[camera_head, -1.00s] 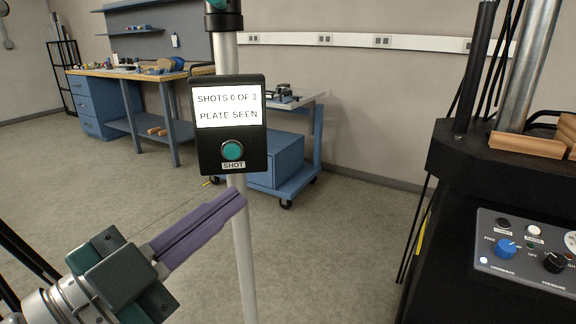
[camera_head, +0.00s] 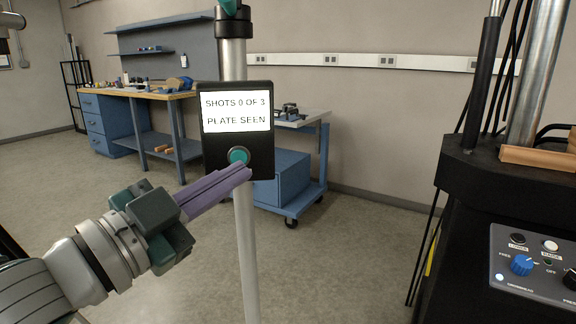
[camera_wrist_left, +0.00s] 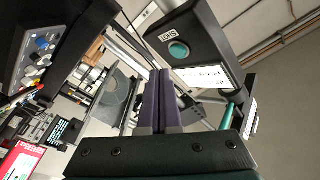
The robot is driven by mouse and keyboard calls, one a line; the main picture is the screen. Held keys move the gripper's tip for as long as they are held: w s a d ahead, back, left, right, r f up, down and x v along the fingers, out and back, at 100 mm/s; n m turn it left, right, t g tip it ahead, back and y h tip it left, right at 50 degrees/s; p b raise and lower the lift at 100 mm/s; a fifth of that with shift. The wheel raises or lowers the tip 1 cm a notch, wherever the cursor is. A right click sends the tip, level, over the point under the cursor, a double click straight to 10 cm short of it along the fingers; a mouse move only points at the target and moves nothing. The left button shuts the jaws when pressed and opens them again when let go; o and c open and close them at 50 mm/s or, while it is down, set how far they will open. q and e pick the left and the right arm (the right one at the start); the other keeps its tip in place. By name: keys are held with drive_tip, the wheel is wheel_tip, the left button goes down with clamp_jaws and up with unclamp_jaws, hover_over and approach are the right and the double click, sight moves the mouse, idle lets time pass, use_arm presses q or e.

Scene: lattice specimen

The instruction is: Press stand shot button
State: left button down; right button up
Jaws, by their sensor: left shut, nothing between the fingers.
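The stand's black shot box (camera_head: 264,146) is fixed on a pale upright pole. Its screen (camera_head: 237,111) reads "SHOTS 0 OF 3" and "PLATE SEEN". The round teal shot button (camera_head: 238,155) is below the screen. My left gripper (camera_head: 249,172) is shut and empty, its purple fingers together. In the head view its tips overlap the box's lower edge just below the button and hide the SHOT label. In the left wrist view the button (camera_wrist_left: 179,50) lies beyond and right of the fingertips (camera_wrist_left: 160,72), with a visible gap in the picture. My right gripper is out of view.
A black machine with a control panel (camera_head: 535,262) stands at the right. A blue cart (camera_head: 290,180) is behind the pole, and a workbench (camera_head: 130,92) is at the back left. The floor between is clear.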

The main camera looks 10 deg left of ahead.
use_arm(q)
drive_tip(key=shift+w+a, duration=0.25)
drive_tip(key=shift+w, duration=0.35)
drive_tip(key=shift+w, duration=0.15)
idle(1.6)
drive_tip(key=shift+w+a, duration=0.15)
drive_tip(key=shift+w, duration=0.1)
drive_tip(key=shift+w+a+b, duration=0.1)
drive_tip(key=shift+w+b, duration=0.25)
drive_tip(key=shift+b, duration=0.05)
idle(0.5)
drive_tip(key=shift+s, duration=0.15)
drive_tip(key=shift+s+d+p, duration=0.25)
drive_tip(key=shift+s+p, duration=0.25)
drive_tip(key=shift+s, duration=0.1)
